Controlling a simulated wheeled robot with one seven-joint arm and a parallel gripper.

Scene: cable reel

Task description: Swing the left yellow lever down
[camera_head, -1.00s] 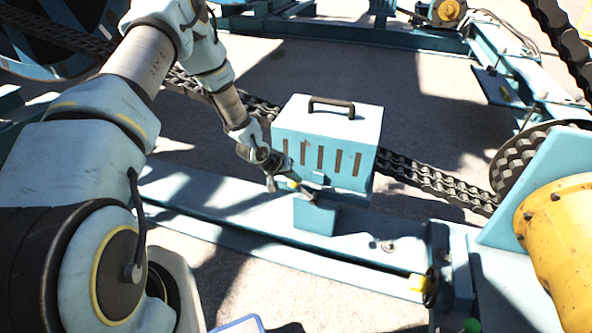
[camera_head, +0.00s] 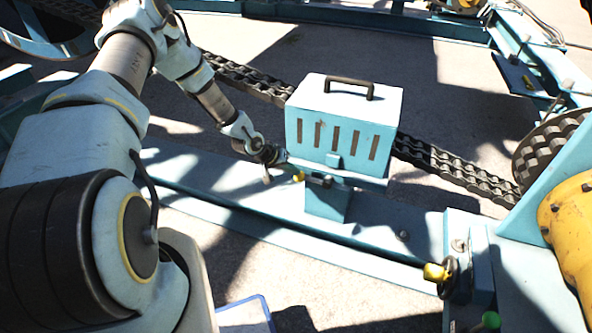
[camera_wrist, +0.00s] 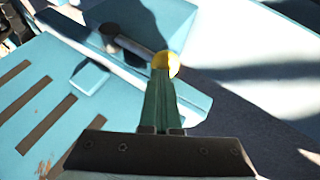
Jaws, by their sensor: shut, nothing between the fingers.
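The left yellow lever has a grey shaft and a yellow knob (camera_head: 299,177). It sticks out to the left from a dark pivot on the small blue block below the vented box (camera_head: 343,130). In the wrist view the knob (camera_wrist: 168,60) is right at the tips of my shut gripper (camera_wrist: 162,78), partly covered by them. I cannot tell whether they touch. The shaft runs from the knob up and left to the pivot. My gripper (camera_head: 282,158) shows small in the head view, just left of the box, with nothing held.
A second yellow knob (camera_head: 436,272) sits on the right-hand blue frame, beside a large yellow motor housing (camera_head: 568,235). A dark chain (camera_head: 455,177) runs behind the box. A blue beam (camera_head: 225,187) extends left of the block, with bare ground beyond.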

